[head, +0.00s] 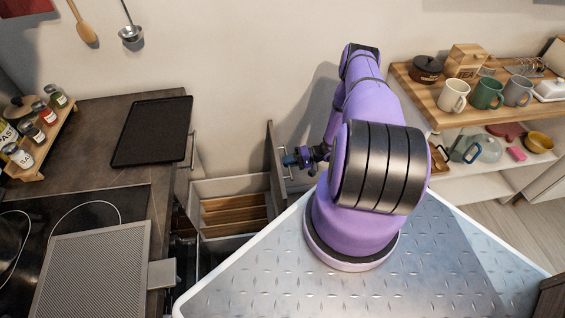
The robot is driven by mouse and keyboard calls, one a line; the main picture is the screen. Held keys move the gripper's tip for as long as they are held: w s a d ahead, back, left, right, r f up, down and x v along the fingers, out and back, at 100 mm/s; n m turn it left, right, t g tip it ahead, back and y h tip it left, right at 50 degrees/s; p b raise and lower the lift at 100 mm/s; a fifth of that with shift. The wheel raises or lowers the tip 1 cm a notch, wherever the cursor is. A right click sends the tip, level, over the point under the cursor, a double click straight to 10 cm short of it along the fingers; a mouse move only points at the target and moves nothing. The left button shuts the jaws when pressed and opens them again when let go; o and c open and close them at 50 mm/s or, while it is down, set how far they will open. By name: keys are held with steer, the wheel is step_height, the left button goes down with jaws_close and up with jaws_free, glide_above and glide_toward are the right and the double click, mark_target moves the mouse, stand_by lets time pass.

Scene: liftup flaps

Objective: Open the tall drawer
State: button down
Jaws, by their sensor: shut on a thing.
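The drawer (228,188) sticks out from under the counter at the left of my arm, and its inside shows from above with light walls and wooden slats. Its tall dark front panel (274,150) stands upright at its right end. A metal handle (289,174) is on the outer face of this panel. My gripper (291,160) is at the handle and shut on it. The fingertips are small here and partly hidden by my wrist. The lower part of the drawer front is hidden behind my base.
A dark counter (95,135) with a black tray (152,130), a spice rack (40,138) and a cooktop (95,205) is at the left. A wooden shelf (425,98) with mugs and pots is at the right. A wall stands behind.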

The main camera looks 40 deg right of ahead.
steer(key=c, duration=1.2)
jaws_free()
steer(key=v, duration=1.1)
